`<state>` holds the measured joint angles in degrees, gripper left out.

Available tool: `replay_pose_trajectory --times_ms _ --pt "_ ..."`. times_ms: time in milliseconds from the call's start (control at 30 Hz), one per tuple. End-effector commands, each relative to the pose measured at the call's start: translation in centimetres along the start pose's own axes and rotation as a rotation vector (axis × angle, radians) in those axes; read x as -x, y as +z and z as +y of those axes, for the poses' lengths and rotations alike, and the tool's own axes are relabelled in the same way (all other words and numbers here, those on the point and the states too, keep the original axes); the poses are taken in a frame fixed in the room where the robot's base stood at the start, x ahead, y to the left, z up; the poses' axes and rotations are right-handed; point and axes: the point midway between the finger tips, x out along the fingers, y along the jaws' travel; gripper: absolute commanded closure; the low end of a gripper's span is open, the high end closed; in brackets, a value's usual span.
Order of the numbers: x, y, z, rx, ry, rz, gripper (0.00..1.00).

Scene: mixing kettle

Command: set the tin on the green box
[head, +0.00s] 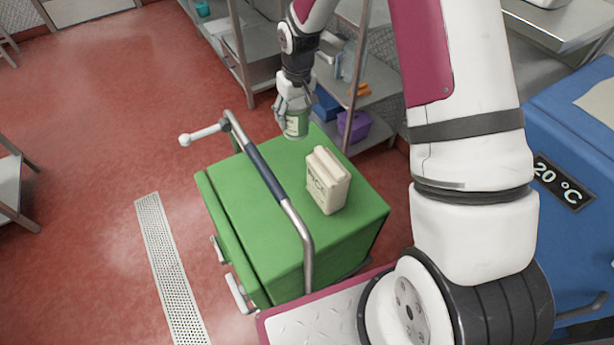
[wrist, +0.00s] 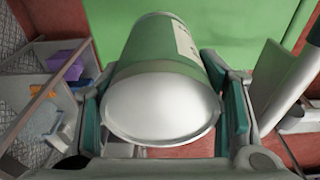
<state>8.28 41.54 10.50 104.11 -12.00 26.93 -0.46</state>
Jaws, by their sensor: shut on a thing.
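The tin (head: 295,124) is green with a pale label and hangs below my gripper (head: 294,104), near the far edge of the green box in the head view. My gripper is shut on the tin; in the wrist view the fingers (wrist: 165,115) press its sides. The tin's pale round end (wrist: 160,107) faces the wrist camera. The green box (head: 250,225) has a flat top, which also shows behind the tin in the wrist view (wrist: 225,25). I cannot tell whether the tin touches the top.
A cream carton (head: 327,181) stands on the green box. A bar handle (head: 268,178) arches over the box's left part. Metal shelves (head: 372,92) with a purple bin (head: 353,127) stand behind. A blue chest (head: 570,125) is at right. The box top's left part is bare.

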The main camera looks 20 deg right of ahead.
Motion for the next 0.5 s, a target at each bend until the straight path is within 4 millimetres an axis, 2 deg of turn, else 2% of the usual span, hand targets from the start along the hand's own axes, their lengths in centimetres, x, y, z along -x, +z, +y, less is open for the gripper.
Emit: replay_pose_trajectory --times_ms 33,267,500 --pt "-1.3 -0.4 0.1 0.008 -0.002 0.002 0.86" --pt "-4.0 -0.3 0.1 0.024 -0.006 0.001 0.86" --pt "-7.8 0.3 0.1 0.024 -0.005 0.001 0.86"
